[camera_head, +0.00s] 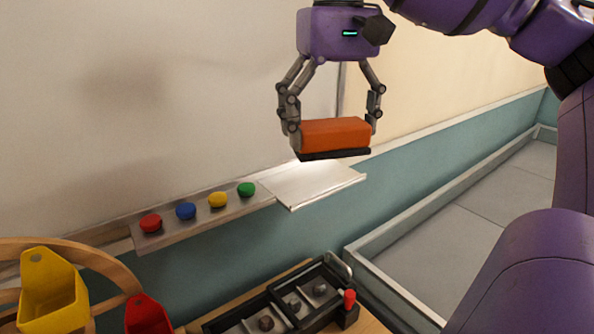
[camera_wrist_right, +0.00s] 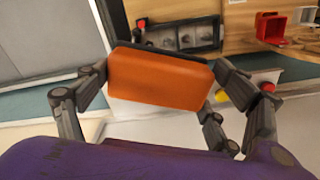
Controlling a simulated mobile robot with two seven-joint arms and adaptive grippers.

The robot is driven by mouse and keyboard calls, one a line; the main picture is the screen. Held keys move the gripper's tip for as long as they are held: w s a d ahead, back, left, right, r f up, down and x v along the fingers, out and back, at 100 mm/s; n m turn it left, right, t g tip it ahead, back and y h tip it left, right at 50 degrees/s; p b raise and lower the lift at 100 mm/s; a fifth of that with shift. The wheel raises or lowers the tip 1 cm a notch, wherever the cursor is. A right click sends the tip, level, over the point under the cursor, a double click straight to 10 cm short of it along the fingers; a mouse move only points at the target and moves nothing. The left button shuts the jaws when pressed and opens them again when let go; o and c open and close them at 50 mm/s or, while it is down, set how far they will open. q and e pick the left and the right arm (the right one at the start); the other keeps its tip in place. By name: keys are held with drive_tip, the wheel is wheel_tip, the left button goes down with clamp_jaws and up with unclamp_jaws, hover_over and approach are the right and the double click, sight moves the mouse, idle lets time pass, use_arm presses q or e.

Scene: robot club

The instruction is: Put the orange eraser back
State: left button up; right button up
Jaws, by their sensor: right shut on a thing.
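The orange eraser (camera_head: 335,134) has a dark underside and is held between the fingers of my right gripper (camera_head: 332,115). It hangs level, a little above the bare right end of a metal ledge (camera_head: 312,184) on the wall, with a gap below it. In the right wrist view the eraser (camera_wrist_right: 160,80) fills the middle between the fingers (camera_wrist_right: 165,95) and hides part of the ledge. My left gripper does not show in either view.
Red, blue, yellow and green round pieces (camera_head: 186,211) sit on the left part of the ledge. Below stands a black tray (camera_head: 275,305) with a red-topped lever. A yellow bin (camera_head: 52,290) and a red bin (camera_head: 147,315) are at lower left.

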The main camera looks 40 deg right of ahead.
drive_tip(key=w+d+f, duration=0.2)
drive_tip(key=w+f, duration=0.1)
drive_tip(key=w+d+f+b, duration=0.1)
drive_tip(key=w+d+f, duration=0.2)
drive_tip(key=w+d+f+b, duration=0.1)
drive_tip(key=w+d+f, duration=0.1)
drive_tip(key=w+f, duration=0.1)
drive_tip(key=shift+w+d, duration=0.35)
drive_tip(key=shift+w, duration=0.2)
drive_tip(key=shift+w+d+f, duration=0.1)
drive_tip(key=shift+f, duration=0.15)
wheel_tip(320, 180, down, 3)
drive_tip(key=shift+w+d+f, duration=0.1)
drive_tip(key=o, duration=0.6)
drive_tip(key=shift+f, duration=0.1)
drive_tip(key=o, duration=0.3)
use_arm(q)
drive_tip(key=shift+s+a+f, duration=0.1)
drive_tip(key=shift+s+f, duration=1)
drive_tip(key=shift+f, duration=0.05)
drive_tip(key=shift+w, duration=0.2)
